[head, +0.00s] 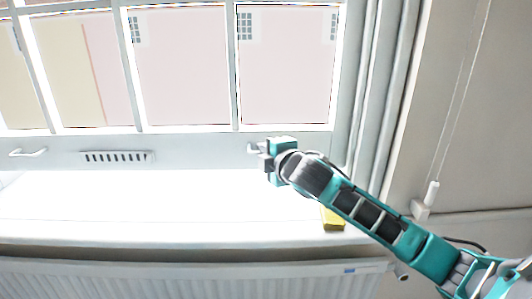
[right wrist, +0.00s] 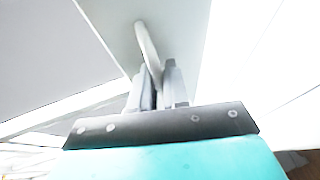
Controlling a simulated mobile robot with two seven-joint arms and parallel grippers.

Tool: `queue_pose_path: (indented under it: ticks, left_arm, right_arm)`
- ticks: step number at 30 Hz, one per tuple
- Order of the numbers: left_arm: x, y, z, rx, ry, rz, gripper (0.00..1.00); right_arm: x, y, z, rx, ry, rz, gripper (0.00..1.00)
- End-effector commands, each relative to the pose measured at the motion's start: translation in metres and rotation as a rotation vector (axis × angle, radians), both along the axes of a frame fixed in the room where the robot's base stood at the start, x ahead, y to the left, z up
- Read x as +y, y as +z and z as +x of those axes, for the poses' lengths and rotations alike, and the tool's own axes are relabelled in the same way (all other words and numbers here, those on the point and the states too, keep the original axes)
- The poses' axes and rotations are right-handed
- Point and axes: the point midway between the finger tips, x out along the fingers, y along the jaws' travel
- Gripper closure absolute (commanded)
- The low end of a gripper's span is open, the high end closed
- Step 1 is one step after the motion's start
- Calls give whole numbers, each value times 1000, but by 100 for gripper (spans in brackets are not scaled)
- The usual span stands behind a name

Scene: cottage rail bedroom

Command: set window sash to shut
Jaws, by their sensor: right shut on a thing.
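The window sash (head: 200,143) is a white frame with several panes above a bright sill, in the head view. Its bottom rail carries a handle (head: 28,153) at the left and another handle (head: 254,149) at the right. My right gripper (head: 264,160) is at the right handle. In the right wrist view, the fingers of my right gripper (right wrist: 158,88) are shut around the curved white handle (right wrist: 148,45). Whether a gap remains under the bottom rail is hard to tell in the glare. My left gripper is not in view.
A vent grille (head: 117,157) is on the bottom rail. A yellow object (head: 332,219) lies on the white sill (head: 150,215), partly behind my right arm. A radiator (head: 190,280) is below. A cord with a white pull (head: 432,193) hangs at the right wall.

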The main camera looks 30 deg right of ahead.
Motion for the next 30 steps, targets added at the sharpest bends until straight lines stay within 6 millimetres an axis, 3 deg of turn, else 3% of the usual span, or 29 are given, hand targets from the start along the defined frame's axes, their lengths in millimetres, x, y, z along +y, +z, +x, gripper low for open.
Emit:
queue_pose_path:
  ticks: [5,9,12,16,28,29,30]
  left_arm:
    - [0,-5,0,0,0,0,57]
    - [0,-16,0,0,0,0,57]
    - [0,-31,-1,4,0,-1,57]
    - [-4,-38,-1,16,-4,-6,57]
    - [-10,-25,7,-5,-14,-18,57]
    - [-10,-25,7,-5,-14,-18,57]
    - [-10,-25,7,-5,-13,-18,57]
  right_arm:
    - [0,-10,0,4,-2,0,100]
    - [0,-40,-1,12,-3,2,100]
    - [0,-73,-1,22,-4,6,100]
    - [0,-95,-1,20,-4,5,100]
    - [0,-101,-2,20,-4,4,100]
    - [0,-101,-2,20,-4,4,83]
    - [0,-101,-1,20,-4,4,79]
